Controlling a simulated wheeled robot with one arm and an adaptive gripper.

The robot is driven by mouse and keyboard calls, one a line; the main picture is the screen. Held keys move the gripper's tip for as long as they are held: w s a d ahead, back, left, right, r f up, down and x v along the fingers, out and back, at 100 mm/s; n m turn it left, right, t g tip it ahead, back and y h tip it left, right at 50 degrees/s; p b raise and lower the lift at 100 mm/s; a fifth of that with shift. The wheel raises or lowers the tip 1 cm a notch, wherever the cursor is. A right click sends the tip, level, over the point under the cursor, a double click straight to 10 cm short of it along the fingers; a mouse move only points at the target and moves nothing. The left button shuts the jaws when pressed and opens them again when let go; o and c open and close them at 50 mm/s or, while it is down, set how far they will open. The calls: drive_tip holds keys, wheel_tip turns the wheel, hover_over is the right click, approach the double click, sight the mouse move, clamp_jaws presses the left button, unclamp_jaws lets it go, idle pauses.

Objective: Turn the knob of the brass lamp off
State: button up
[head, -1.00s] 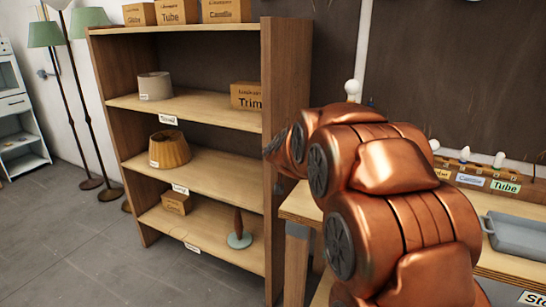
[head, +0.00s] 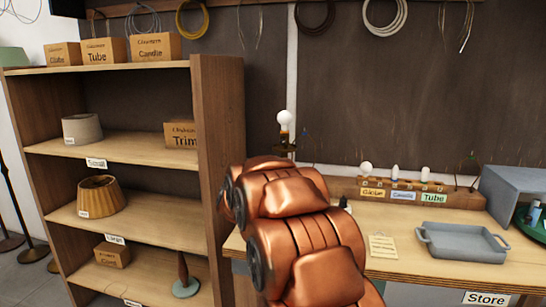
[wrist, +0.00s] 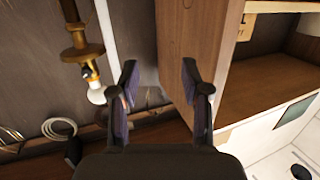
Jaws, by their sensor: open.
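The brass lamp (head: 284,148) stands on the workbench in the head view, with a bare white bulb (head: 285,119) on top. My arm hides its lower part. In the wrist view the brass lamp (wrist: 80,48) hangs upside down at the upper left, bulb (wrist: 96,94) pointing down. A small dark part shows near its socket, but I cannot tell whether it is the knob. I cannot tell whether the bulb is lit. My gripper (wrist: 159,78) is open and empty in the wrist view, with the lamp left of its fingers, apart from them. The head view hides the gripper behind my arm.
A wooden shelf unit (head: 217,150) with boxes and shades stands close left of my arm; its side panel (wrist: 190,35) fills the wrist view's middle. A bulb rack (head: 400,187), a grey tray (head: 462,243) and a paper note (head: 382,247) are on the bench (head: 345,262).

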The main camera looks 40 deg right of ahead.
drive_tip(key=d+m+h+b, duration=0.1)
drive_tip(key=d+h+b, duration=0.15)
drive_tip(key=d, duration=0.45)
drive_tip(key=m+h+b, duration=0.1)
drive_tip(key=m+h, duration=0.1)
drive_tip(key=h, duration=0.4)
approach(282, 143)
drive_tip(key=d, duration=0.1)
drive_tip(key=shift+a+r+p+x, duration=0.1)
drive_tip(key=shift+p+x, duration=0.45)
drive_tip(key=shift+x, duration=1.6)
drive_tip(key=shift+a+r+p+x, duration=0.15)
drive_tip(key=shift+p+x, duration=0.35)
drive_tip(key=shift+x, duration=1.65)
drive_tip(key=shift+w, duration=0.2)
drive_tip(key=shift+c, duration=0.4)
clamp_jaws()
